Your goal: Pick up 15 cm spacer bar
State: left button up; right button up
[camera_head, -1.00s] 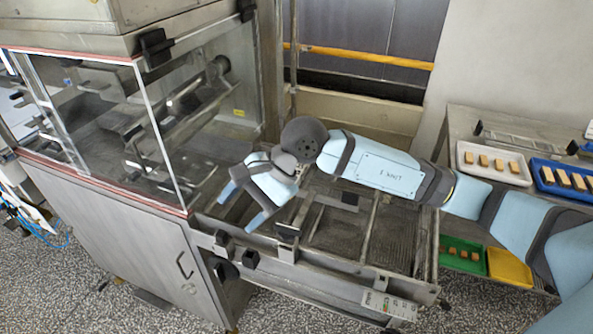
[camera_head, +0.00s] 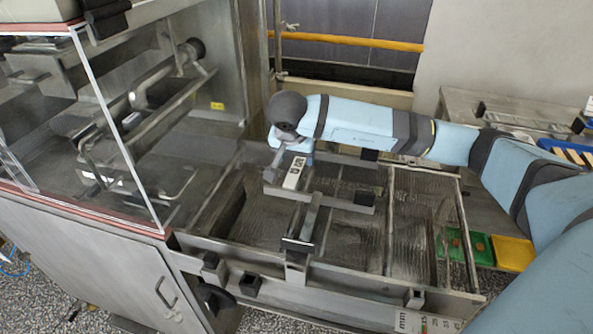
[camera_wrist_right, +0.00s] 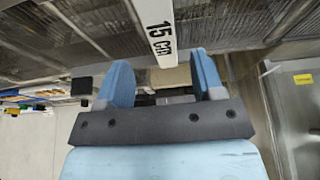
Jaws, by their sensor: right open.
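The 15 cm spacer bar shows in the right wrist view as a pale bar (camera_wrist_right: 160,32) with a black "15 cm" label. In the head view its white labelled part (camera_head: 295,172) lies over the mesh bed, just below my right gripper (camera_head: 291,148). My right gripper (camera_wrist_right: 163,76) is open, with one blue finger on each side of the bar's line. The bar's near end appears close to the gap between the fingers; I cannot tell whether they touch it. The wrist partly hides the gripper in the head view. My left gripper is not in view.
The glass-sided machine (camera_head: 120,130) stands at the left. A metal frame with mesh (camera_head: 350,245) surrounds the work area, with crossbars and black knobs. A green tray (camera_head: 478,247) and yellow tray (camera_head: 513,253) sit at the right, below a side table.

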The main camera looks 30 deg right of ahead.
aim_at(297, 166)
jog(key=shift+a+p+x, duration=0.15)
jog(key=shift+x, duration=1.35)
jog(key=shift+a+p+x, duration=0.1)
jog(key=shift+p+x, duration=0.05)
jog(key=shift+x, duration=1.35)
jog(key=c, duration=1.1)
